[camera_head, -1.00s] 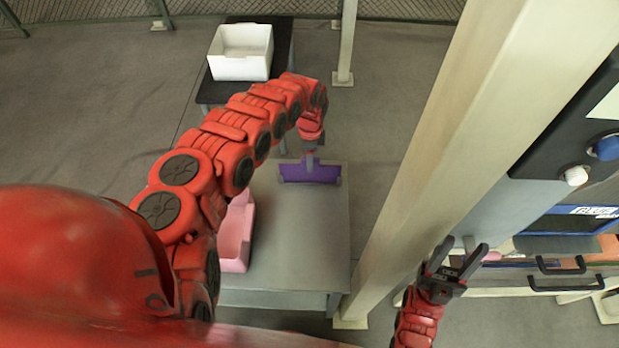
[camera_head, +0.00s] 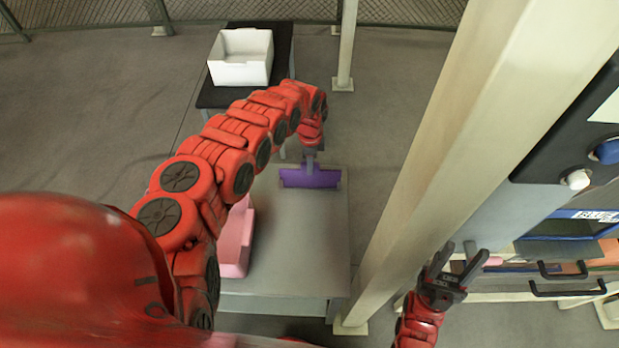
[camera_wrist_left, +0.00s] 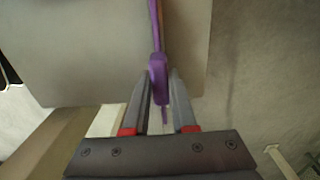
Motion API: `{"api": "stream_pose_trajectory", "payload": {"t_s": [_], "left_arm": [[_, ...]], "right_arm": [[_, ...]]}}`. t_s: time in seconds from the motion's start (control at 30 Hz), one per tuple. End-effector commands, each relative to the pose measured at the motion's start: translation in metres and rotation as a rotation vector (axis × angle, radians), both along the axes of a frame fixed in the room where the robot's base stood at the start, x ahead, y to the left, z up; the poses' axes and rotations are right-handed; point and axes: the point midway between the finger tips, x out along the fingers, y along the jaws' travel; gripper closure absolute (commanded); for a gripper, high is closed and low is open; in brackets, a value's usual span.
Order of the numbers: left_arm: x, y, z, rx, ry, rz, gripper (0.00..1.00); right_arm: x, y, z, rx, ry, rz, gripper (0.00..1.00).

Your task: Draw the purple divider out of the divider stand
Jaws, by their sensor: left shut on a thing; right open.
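The purple divider (camera_head: 300,178) is at the far part of the grey table in the head view, seen as a flat wide panel. My left gripper (camera_head: 310,164) is above its middle, pointing down and shut on its upper tab. In the left wrist view the purple tab of the divider (camera_wrist_left: 158,80) sits between my two fingers. A thin brownish strip runs alongside the divider there. I cannot clearly make out the stand or how far the divider is out of it. My right gripper (camera_head: 466,252) is open and empty, lower right.
A pink bin (camera_head: 236,250) stands on the left of the grey table (camera_head: 300,255), partly hidden by my left arm. A white bin (camera_head: 240,62) is on a dark table behind. A beige post (camera_head: 440,165) rises right of the table; a rack with drawers stands further right.

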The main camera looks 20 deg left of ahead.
Motion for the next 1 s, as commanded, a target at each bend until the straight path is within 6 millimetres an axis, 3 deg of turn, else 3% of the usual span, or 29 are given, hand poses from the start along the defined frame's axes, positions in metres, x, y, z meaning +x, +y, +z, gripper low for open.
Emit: {"api": "stream_pose_trajectory", "payload": {"t_s": [1.0], "left_arm": [[0.000, 0.000, 0.045, -0.001, 0.000, 0.001, 1.00]], "right_arm": [[0.000, 0.000, 0.036, 0.000, 0.000, 0.000, 0.50]]}}
